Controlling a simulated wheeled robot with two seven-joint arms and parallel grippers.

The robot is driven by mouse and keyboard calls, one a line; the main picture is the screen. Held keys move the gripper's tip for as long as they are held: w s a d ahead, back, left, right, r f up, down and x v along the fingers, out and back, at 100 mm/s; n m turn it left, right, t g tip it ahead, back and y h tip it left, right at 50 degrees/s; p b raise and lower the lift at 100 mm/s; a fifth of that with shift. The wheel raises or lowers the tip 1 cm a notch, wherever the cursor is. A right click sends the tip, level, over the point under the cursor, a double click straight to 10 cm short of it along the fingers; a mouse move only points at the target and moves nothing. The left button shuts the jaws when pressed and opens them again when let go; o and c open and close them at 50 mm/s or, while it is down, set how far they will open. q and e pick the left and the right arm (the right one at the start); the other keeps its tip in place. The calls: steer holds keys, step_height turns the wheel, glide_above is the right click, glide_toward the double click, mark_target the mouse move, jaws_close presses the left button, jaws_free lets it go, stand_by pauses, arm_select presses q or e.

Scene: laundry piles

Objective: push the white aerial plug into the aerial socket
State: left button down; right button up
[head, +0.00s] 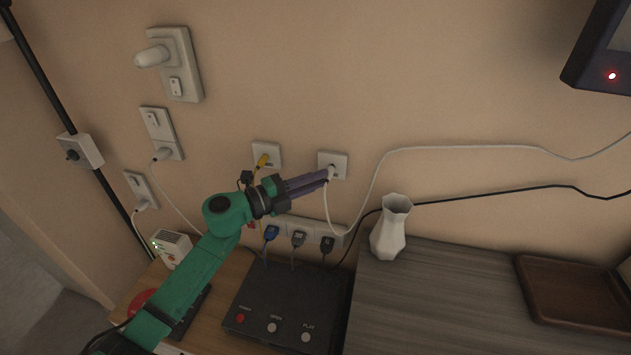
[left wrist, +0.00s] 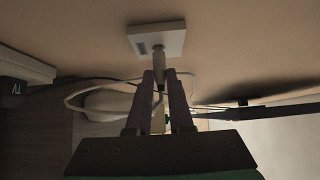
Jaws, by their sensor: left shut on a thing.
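The aerial socket is on a white wall plate (head: 333,164) right of the yellow-plug plate. It also shows in the left wrist view (left wrist: 157,38). My left gripper (head: 328,174) is at this plate, shut on the white aerial plug (left wrist: 158,72). The plug points at the plate and its front end appears to meet the socket; I cannot tell how deep it sits. Its white cable hangs below the fingers and runs up right along the wall. My right gripper is not in view.
A yellow plug (head: 263,161) sits in the neighbouring plate. Below are a power strip (head: 301,232) with several plugs and a dark box (head: 287,300) with buttons. A white vase (head: 391,228) stands on the grey cabinet (head: 440,290), near a brown tray (head: 575,290).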

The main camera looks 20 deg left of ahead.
arm_select(q)
steer(key=shift+w, duration=0.4)
steer(key=c, duration=0.7)
jaws_free()
steer(key=shift+c, duration=0.2)
steer(key=s+p, duration=0.2)
steer(key=s, duration=0.7)
